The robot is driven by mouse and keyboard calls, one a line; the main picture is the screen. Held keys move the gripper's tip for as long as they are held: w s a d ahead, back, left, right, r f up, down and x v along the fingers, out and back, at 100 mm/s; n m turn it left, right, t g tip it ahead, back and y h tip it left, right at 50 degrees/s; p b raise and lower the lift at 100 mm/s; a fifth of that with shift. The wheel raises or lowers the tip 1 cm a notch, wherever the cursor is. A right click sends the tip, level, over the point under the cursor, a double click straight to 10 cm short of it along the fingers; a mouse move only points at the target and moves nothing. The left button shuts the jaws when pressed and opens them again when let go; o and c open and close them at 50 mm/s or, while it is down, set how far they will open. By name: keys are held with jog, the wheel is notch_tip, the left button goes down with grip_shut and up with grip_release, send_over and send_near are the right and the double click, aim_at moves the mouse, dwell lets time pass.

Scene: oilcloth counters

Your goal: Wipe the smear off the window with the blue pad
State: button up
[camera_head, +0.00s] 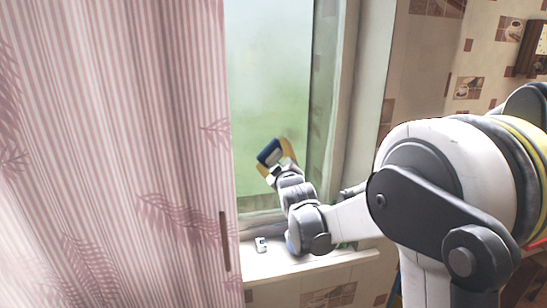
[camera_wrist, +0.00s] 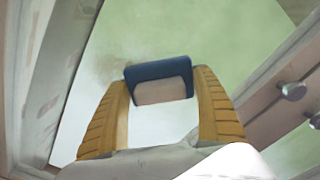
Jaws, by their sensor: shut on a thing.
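The blue pad (camera_wrist: 160,70) has a pale block on its near side and sits between the two yellow fingers of my gripper (camera_wrist: 162,92), which is shut on it. In the head view the pad (camera_head: 269,151) is in my gripper (camera_head: 274,158), in front of the lower part of the window (camera_head: 268,70). A brownish smear (camera_wrist: 112,68) shows on the glass in the wrist view, just left of the pad and partly behind it. I cannot tell whether the pad touches the glass.
A pink striped curtain (camera_head: 115,130) hangs left of the window. A small white object (camera_head: 261,244) stands on the sill (camera_head: 300,263) below. Round knobs (camera_wrist: 291,91) show on the frame in the wrist view.

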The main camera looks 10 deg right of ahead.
aim_at(273, 145)
jog(key=shift+w, duration=0.85)
jog(key=shift+s+r+p, duration=0.15)
jog(key=shift+r+p, duration=0.5)
jog(key=shift+r, duration=0.35)
jog(key=shift+r+p, duration=0.55)
jog(key=shift+r, duration=0.2)
jog(key=shift+s, duration=2.85)
